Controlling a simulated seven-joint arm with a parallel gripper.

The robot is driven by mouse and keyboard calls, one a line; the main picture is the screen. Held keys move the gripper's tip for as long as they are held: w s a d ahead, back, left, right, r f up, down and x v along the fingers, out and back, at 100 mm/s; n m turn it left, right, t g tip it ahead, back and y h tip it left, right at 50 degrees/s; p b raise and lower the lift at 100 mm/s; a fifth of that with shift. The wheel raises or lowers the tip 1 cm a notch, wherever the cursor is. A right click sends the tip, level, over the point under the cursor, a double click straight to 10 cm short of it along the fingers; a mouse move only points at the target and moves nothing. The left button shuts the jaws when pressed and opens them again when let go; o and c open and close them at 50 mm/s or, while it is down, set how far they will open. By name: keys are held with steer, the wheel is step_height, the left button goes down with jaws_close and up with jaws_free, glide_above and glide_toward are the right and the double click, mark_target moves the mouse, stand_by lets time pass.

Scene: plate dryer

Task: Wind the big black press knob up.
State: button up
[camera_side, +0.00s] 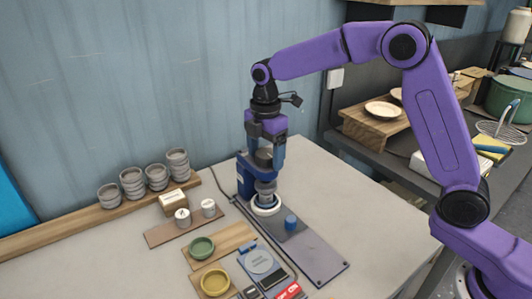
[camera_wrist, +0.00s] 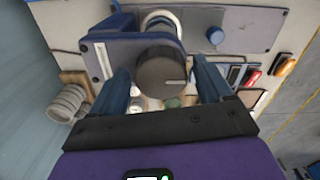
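The big black press knob (camera_wrist: 165,73) shows in the wrist view as a dark round cap with a light mark line on its face. In the side view it (camera_side: 264,157) sits at the top of the blue press (camera_side: 245,180), partly hidden by my fingers. My gripper (camera_wrist: 160,80) is open, with one blue finger on each side of the knob. A gap shows between the knob and the fingers in the wrist view. My gripper (camera_side: 265,150) points down at the knob in the side view. Below the knob, a grey press head stands over a white ring (camera_side: 267,207).
The press is on a grey base plate (camera_side: 318,262) with a blue peg (camera_side: 290,222). A green bowl (camera_side: 201,248), a yellow bowl (camera_side: 214,282) and small devices lie in front. Stacked grey bowls (camera_side: 132,182) stand on a wooden shelf at the left. The table is clear right of the plate.

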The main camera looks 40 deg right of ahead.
mark_target(266, 153)
stand_by(0.3)
step_height(266, 153, up, 17)
steer(key=shift+r, duration=0.15)
stand_by(0.5)
stand_by(0.4)
steer(key=s+d+f+m, duration=0.2)
steer(key=s+f, duration=0.3)
steer(key=s, duration=0.7)
steer(key=s+d+f+m, duration=0.3)
steer(key=s+d+f, duration=0.2)
steer(key=s, duration=0.6)
steer(key=s+d+f+m, duration=0.2)
steer(key=s+f, duration=0.5)
steer(key=s, duration=0.5)
steer(key=shift+s+d+f, duration=0.2)
steer(key=shift+s+d, duration=0.15)
steer(key=shift+d, duration=0.55)
